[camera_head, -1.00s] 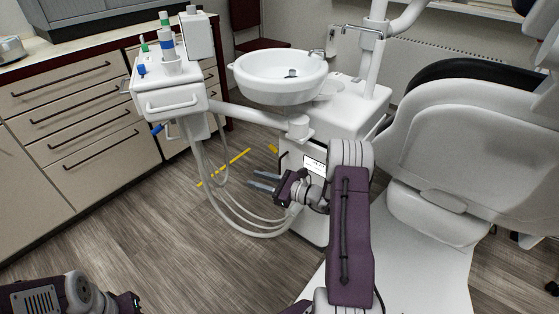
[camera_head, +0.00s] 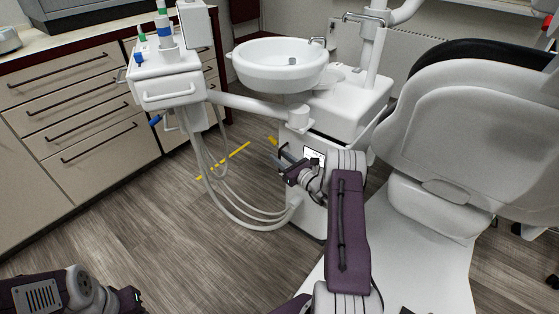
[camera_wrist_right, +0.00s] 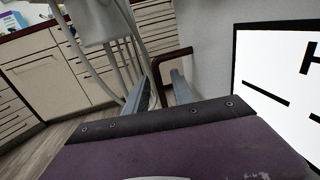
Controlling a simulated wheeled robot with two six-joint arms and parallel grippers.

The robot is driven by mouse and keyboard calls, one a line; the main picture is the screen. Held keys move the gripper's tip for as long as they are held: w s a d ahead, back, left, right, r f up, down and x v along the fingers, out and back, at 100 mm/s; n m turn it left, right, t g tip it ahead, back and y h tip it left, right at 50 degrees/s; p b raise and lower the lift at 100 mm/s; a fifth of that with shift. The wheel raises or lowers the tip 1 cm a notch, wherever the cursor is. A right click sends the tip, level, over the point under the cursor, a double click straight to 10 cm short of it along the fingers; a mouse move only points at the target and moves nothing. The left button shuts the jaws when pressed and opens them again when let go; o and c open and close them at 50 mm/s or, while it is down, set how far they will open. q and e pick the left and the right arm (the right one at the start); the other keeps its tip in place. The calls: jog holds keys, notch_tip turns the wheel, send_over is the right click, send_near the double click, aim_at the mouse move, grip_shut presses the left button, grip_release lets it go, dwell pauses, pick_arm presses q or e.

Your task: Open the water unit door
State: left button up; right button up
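The water unit (camera_head: 307,210) is the white cabinet below the basin. A dark bracket-shaped handle (camera_head: 284,147) stands out from its door; the handle also shows in the right wrist view (camera_wrist_right: 158,72). My right gripper (camera_head: 283,159) is at the door front, close to the handle. In the wrist view its two grey fingers (camera_wrist_right: 162,92) are apart, with the upright bar of the handle showing between them. I cannot tell whether they touch it. The door looks shut. My left gripper (camera_head: 135,297) is at the lower left, far from the unit, its fingers not clearly visible.
A white basin (camera_head: 281,66) is above the unit. An instrument stand (camera_head: 168,90) with hanging hoses (camera_head: 240,212) is left of it. The dental chair (camera_head: 450,140) is close on the right. A black-framed white panel (camera_wrist_right: 280,85) is beside the gripper. Floor to the left is open.

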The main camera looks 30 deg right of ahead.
grip_shut()
dwell(1.4)
